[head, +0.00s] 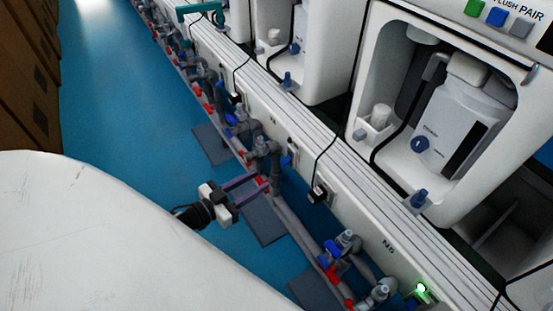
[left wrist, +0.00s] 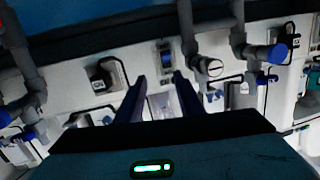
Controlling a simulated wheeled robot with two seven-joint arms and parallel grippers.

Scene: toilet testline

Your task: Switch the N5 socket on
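The "N5" label (head: 388,246) is on the white side panel of the bench in the head view. A black plug in a wall socket (head: 318,193) sits up and left of it; a plugged socket also shows in the left wrist view (left wrist: 105,75). A small blue-faced switch unit (head: 290,160) is further left on the panel. A similar unit (left wrist: 166,55) appears ahead, between the fingers, in the left wrist view. My left gripper (head: 262,181) is open and empty beside the pipes, its fingers pointing at the panel. Which socket belongs to N5 is not clear.
Grey pipes (head: 290,222) with blue and red valve handles run along the panel near my gripper. A glowing green light (head: 421,288) is at the panel's lower right. White toilet test stations (head: 440,130) stand above. The blue floor (head: 120,110) is clear at left.

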